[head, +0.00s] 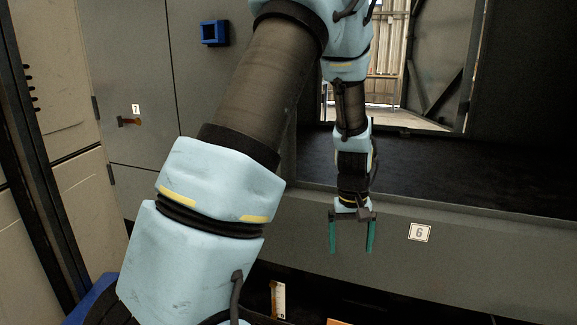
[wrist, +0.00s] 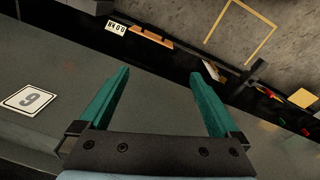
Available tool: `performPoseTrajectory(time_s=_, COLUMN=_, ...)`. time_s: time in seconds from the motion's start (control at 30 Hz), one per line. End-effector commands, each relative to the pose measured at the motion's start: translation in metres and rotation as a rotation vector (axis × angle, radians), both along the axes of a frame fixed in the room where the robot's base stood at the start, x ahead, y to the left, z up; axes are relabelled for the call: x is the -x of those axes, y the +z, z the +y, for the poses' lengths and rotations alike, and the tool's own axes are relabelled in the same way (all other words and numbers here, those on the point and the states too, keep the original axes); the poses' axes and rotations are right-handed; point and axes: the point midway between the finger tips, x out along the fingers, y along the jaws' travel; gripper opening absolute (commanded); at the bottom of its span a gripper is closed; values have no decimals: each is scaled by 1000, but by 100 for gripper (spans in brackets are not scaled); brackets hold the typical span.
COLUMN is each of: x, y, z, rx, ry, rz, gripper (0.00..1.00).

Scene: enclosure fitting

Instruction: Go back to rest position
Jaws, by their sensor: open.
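My gripper (head: 351,236) hangs pointing down in front of the grey enclosure front, left of the white "6" label (head: 420,232). Its two green fingers are wide apart with nothing between them. In the wrist view the gripper (wrist: 155,90) is also open and empty, with the "6" label (wrist: 32,99) to its left. My light-blue arm crosses the middle of the head view and hides part of the enclosure.
A dark shelf surface (head: 470,180) lies behind the gripper inside the enclosure opening. A blue-framed box (head: 214,33) and a red-handled latch (head: 130,121) are on the panels at left. Below, an orange piece (wrist: 152,36) and a yellow floor outline (wrist: 243,8) show.

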Motion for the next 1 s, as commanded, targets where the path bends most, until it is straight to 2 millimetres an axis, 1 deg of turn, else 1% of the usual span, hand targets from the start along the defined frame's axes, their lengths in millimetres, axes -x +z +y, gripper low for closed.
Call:
performPoseTrajectory(time_s=0.03, x=0, y=18, z=37, rx=6, ry=13, rz=-15, gripper=98)
performPoseTrajectory(time_s=0.07, x=2, y=26, z=55, rx=7, ry=10, rz=-22, gripper=98)
performPoseTrajectory(time_s=0.1, x=7, y=35, z=77, rx=6, ry=6, rz=-31, gripper=98)
performPoseTrajectory(time_s=0.2, x=21, y=51, z=122, rx=-1, ry=-5, rz=-52, gripper=98)
performPoseTrajectory(time_s=0.3, x=36, y=62, z=155, rx=-11, ry=-13, rz=-69, gripper=98)
performPoseTrajectory(time_s=0.4, x=52, y=70, z=183, rx=-22, ry=-20, rz=-85, gripper=98)
performPoseTrajectory(time_s=0.5, x=69, y=76, z=206, rx=-35, ry=-27, rz=-97, gripper=98)
performPoseTrajectory(time_s=0.6, x=86, y=81, z=227, rx=-49, ry=-32, rz=-109, gripper=98)
performPoseTrajectory(time_s=0.67, x=85, y=98, z=224, rx=-50, ry=-40, rz=-108, gripper=98)
performPoseTrajectory(time_s=0.87, x=84, y=132, z=224, rx=-49, ry=-40, rz=-107, gripper=98)
performPoseTrajectory(time_s=0.97, x=84, y=152, z=224, rx=-49, ry=-39, rz=-107, gripper=98)
performPoseTrajectory(time_s=1.0, x=84, y=162, z=223, rx=-49, ry=-39, rz=-107, gripper=98)
